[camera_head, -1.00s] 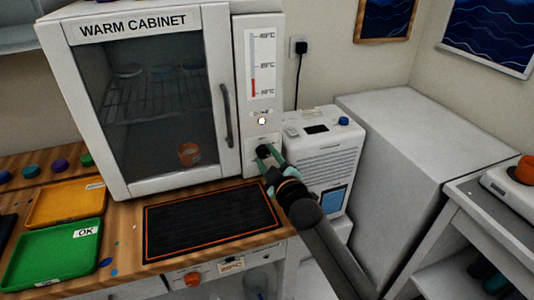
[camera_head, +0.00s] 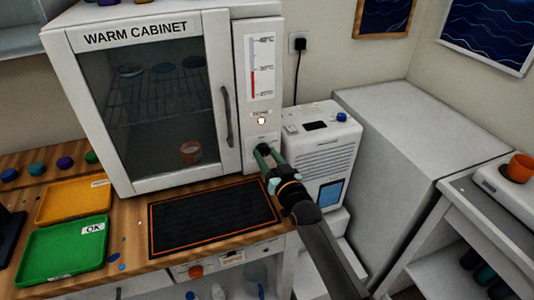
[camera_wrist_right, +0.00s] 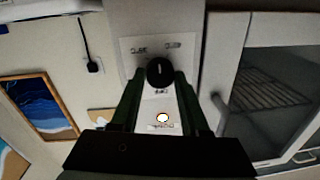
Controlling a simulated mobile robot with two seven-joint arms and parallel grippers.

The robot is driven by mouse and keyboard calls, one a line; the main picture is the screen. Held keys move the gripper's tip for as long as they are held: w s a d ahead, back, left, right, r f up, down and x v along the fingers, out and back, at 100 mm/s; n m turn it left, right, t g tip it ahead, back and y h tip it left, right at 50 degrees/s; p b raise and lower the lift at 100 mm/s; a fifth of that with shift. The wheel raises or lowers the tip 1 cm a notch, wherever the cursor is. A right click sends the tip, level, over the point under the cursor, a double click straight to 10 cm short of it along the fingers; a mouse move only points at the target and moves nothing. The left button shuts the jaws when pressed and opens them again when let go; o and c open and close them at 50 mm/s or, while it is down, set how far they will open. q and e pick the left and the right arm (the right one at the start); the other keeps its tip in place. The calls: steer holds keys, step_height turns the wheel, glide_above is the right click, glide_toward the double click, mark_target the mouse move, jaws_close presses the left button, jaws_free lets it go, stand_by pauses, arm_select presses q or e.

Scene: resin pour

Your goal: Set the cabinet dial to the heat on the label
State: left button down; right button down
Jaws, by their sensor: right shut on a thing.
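The white warm cabinet (camera_head: 240,30) stands at the back of the bench. Its black dial (camera_head: 263,149) sits low on the control strip, with a pale pointer mark in the wrist view (camera_wrist_right: 160,70). My right gripper (camera_head: 266,156) is shut on the dial, one finger on each side. Above the dial are a small lit lamp (camera_head: 261,120) and a gauge (camera_head: 261,66) with a red column part-way up its scale. A small label (camera_head: 231,258) is on the bench front; its figures are too small to read surely. My left gripper is not in view.
A dark mat with an orange border (camera_head: 213,218) lies before the cabinet. Green (camera_head: 62,258) and yellow (camera_head: 72,203) trays are at left. A white appliance (camera_head: 322,155) stands close to my right arm.

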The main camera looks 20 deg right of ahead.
steer(key=m, duration=0.3)
steer(key=shift+m, duration=0.3)
steer(key=shift+m+p, duration=0.3)
steer(key=shift+m, duration=1.1)
steer(key=shift+c, duration=2)
jaws_free()
steer(key=s, duration=0.8)
steer(key=s+d, duration=0.1)
steer(key=s, duration=0.3)
steer(key=shift+s+f, duration=0.25)
